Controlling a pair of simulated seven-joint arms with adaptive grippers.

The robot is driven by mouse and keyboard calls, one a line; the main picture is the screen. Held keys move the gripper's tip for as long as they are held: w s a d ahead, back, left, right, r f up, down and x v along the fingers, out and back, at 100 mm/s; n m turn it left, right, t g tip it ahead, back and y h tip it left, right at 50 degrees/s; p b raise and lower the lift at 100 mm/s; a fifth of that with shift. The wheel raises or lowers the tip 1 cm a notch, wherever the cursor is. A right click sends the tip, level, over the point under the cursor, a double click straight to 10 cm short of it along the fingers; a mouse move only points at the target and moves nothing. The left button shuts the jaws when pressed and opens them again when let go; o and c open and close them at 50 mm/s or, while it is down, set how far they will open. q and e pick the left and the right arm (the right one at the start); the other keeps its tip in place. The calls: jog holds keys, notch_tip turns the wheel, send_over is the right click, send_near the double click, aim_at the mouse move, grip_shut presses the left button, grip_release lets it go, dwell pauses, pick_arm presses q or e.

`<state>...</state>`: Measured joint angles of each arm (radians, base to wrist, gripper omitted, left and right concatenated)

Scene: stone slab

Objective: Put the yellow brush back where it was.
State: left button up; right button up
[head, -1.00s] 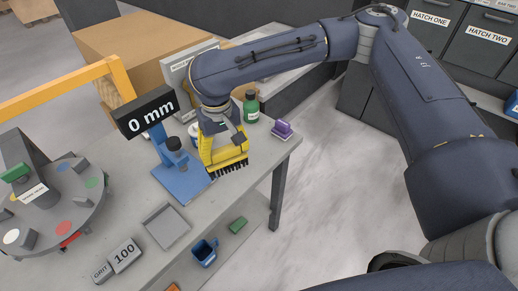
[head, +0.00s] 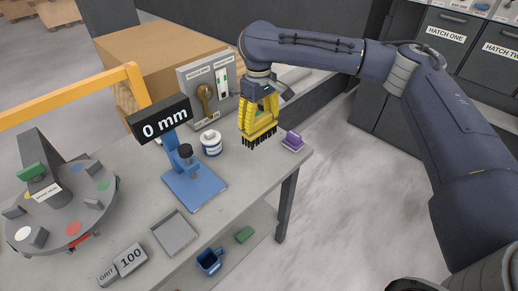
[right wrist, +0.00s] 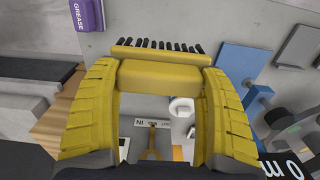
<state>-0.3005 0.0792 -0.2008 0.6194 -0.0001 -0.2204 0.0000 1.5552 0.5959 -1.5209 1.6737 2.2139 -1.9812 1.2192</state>
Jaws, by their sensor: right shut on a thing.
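The yellow brush (head: 258,131), with black bristles pointing down, is in my right gripper (head: 262,112). The gripper is shut on it, and the brush hangs over the slab's far right part, between the white and blue jar (head: 211,143) and the purple grease block (head: 293,141). I cannot tell whether the bristles touch the slab. In the right wrist view the brush (right wrist: 160,77) lies across between the two yellow fingers, bristles beyond it. The purple block (right wrist: 86,14) also shows there. My left gripper is not in view.
A blue stand (head: 195,184) carries a "0 mm" display (head: 159,119). Behind the slab (head: 150,190) stands a panel with a brass lever (head: 205,92). A round turntable (head: 62,207) is at left, a grey tray (head: 175,233) in front. The slab's right edge is close to the purple block.

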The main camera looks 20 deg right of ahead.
jog(key=shift+f, duration=6)
jog(key=shift+f, duration=0.1)
jog(key=o, duration=1.3)
notch_tip(320, 180, up, 12)
jog(key=shift+r, duration=0.1)
